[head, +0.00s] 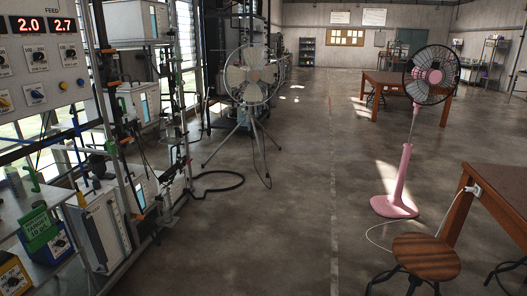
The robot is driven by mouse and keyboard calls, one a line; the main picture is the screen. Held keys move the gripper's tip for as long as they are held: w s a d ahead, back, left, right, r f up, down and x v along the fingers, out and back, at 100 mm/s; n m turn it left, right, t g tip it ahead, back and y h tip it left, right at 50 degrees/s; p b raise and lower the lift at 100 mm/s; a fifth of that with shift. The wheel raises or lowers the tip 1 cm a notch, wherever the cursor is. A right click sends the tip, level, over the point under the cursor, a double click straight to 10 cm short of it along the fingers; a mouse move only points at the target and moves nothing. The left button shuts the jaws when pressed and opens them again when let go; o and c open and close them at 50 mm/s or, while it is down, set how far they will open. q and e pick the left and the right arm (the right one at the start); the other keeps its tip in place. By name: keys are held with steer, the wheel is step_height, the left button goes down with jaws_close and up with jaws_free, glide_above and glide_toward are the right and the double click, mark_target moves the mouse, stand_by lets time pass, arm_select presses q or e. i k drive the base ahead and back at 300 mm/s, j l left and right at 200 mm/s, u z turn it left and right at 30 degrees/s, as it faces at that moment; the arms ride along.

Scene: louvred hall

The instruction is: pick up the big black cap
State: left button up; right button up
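I see no big black cap in the head view. Neither of my grippers shows in the head view, so I cannot see whether they hold anything. A cap could be hidden among the crowded equipment on the left, but none can be made out.
Equipment racks (125,110) line the left. A grey fan on a tripod (251,78) stands mid-left, its cable on the floor. A pink fan (401,170), a wooden stool (426,256) and a brown table (500,190) are at right. Another table (385,82) stands farther back. The middle floor is clear.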

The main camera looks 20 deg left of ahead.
mark_target(37, 203)
steer(key=i+j+u, duration=0.15)
steer(key=i+u, duration=0.2)
steer(key=i, duration=0.2)
steer(key=i+u, duration=0.4)
steer(key=i, duration=0.15)
steer(key=i+l+u, duration=0.15)
steer(key=i+u, duration=0.2)
steer(key=i, duration=0.15)
steer(key=i+l+u, duration=0.35)
steer(key=i, duration=0.2)
